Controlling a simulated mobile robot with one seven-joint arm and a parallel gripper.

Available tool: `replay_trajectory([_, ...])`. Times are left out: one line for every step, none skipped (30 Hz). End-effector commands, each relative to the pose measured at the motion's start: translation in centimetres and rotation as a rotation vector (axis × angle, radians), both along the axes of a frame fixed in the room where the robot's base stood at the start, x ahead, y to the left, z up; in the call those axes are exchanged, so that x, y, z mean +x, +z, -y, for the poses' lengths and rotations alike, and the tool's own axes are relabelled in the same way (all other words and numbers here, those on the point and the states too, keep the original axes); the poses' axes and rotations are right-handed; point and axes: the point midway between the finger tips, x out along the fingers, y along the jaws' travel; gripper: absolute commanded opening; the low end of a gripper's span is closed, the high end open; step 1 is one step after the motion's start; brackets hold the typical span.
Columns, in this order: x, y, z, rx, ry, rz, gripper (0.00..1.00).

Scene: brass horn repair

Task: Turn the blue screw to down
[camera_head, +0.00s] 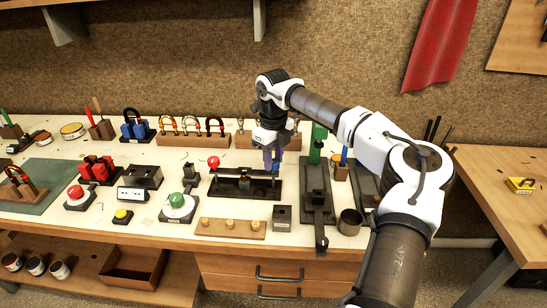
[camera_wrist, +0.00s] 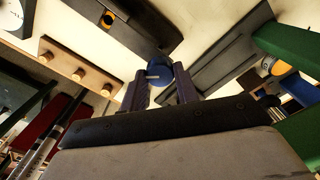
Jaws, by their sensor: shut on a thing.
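The blue screw (camera_wrist: 160,70) is a round blue head with a short pale mark, seen between my fingertips in the wrist view. The mark lies roughly sideways in that picture. My gripper (camera_wrist: 160,84) has one dark finger on each side of the head and is shut on it. In the head view my gripper (camera_head: 272,158) points down at the right end of a black fixture (camera_head: 240,190). Only a bit of blue shows there between the fingers, so the screw's mark is hidden in that view.
A red ball knob (camera_head: 213,161) stands at the fixture's left end. A wooden block with pegs (camera_head: 230,229) and a small dark box (camera_head: 282,217) are in front. A long dark fixture (camera_head: 317,190) and a green post (camera_head: 318,143) stand close on the right. Horseshoe-shaped pieces (camera_head: 190,125) stand behind left.

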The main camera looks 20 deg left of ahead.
Motion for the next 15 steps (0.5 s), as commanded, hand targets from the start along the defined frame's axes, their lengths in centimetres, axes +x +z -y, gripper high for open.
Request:
replay_trajectory([0.08,0.18,-0.07,0.004,0.044,0.004,0.07])
replay_trajectory([0.08,0.18,-0.07,0.004,0.072,0.005,0.07])
replay_trajectory([0.08,0.18,-0.07,0.004,0.11,0.005,0.07])
replay_trajectory([0.08,0.19,-0.08,0.004,0.139,0.004,0.07])
replay_trajectory([0.08,0.19,-0.08,0.004,0.167,0.004,0.07])
replay_trajectory([0.08,0.2,-0.08,0.004,0.205,0.004,0.07])
replay_trajectory([0.08,0.2,-0.08,0.004,0.234,0.004,0.07])
replay_trajectory([0.08,0.21,-0.08,0.004,0.262,0.004,0.07])
replay_trajectory([0.08,0.21,-0.08,0.003,0.3,0.005,0.07])
replay_trajectory([0.09,0.22,-0.08,0.003,0.329,0.005,0.07])
replay_trajectory([0.09,0.22,-0.08,0.004,0.357,0.005,0.07])
replay_trajectory([0.09,0.23,-0.08,0.004,0.394,0.005,0.07])
replay_trajectory([0.09,0.23,-0.08,0.004,0.422,0.005,0.07])
replay_trajectory([0.09,0.23,-0.08,0.004,0.45,0.005,0.07])
replay_trajectory([0.09,0.24,-0.08,0.004,0.485,0.005,0.07])
